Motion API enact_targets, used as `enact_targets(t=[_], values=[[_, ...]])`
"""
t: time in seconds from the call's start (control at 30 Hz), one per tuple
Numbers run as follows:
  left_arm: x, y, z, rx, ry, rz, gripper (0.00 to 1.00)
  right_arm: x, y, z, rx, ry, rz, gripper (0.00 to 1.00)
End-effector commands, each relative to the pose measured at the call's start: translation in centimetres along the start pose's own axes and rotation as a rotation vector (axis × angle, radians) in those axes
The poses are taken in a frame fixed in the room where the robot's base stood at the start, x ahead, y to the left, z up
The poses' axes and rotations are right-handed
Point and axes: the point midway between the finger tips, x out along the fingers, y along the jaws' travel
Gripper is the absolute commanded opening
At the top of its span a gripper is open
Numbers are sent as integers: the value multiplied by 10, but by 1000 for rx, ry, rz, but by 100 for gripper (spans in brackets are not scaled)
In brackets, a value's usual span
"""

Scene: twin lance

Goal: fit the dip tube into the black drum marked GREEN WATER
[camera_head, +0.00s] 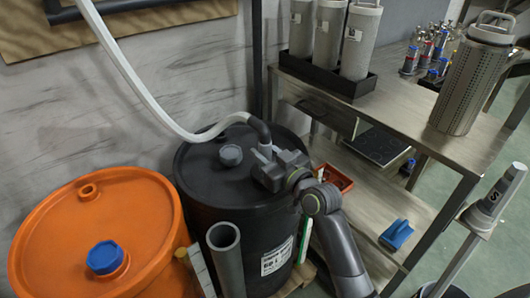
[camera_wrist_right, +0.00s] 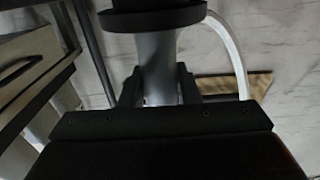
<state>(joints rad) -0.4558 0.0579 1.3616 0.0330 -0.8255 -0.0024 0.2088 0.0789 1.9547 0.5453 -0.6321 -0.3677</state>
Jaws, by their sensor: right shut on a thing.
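The black drum (camera_head: 205,190) stands in the middle of the head view, with a white label (camera_head: 277,257) low on its side, its print too small to read. A grey cap (camera_head: 231,155) sits on its lid. My right gripper (camera_head: 266,166) is over the right part of the lid, shut on the grey dip tube (camera_head: 265,148). The tube also shows between the fingers in the wrist view (camera_wrist_right: 158,65), below a black collar (camera_wrist_right: 150,18). A black elbow (camera_head: 258,129) joins its top to a white hose (camera_head: 135,72). The tube's lower end is hidden, so I cannot tell whether it is in an opening. My left gripper is out of view.
An orange drum (camera_head: 60,220) with a blue cap (camera_head: 105,257) stands at left. An open grey pipe (camera_head: 228,262) stands in front of the black drum. At right, a metal bench (camera_head: 405,115) carries perforated canisters (camera_head: 475,80); its lower shelf holds a blue brush (camera_head: 396,234).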

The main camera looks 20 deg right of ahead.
Motion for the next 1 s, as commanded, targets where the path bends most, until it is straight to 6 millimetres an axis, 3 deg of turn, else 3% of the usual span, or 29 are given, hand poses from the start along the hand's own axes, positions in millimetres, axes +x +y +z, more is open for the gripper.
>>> enact_targets(t=[0.43,0.47,0.63,1.0], values=[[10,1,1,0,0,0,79,0,0,11,0,4,0,2],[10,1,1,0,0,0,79,0,0,10,-1,4,0,30],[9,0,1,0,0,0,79,0,0,10,0,3,0,53],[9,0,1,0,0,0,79,-4,0,12,0,-2,1,55]])
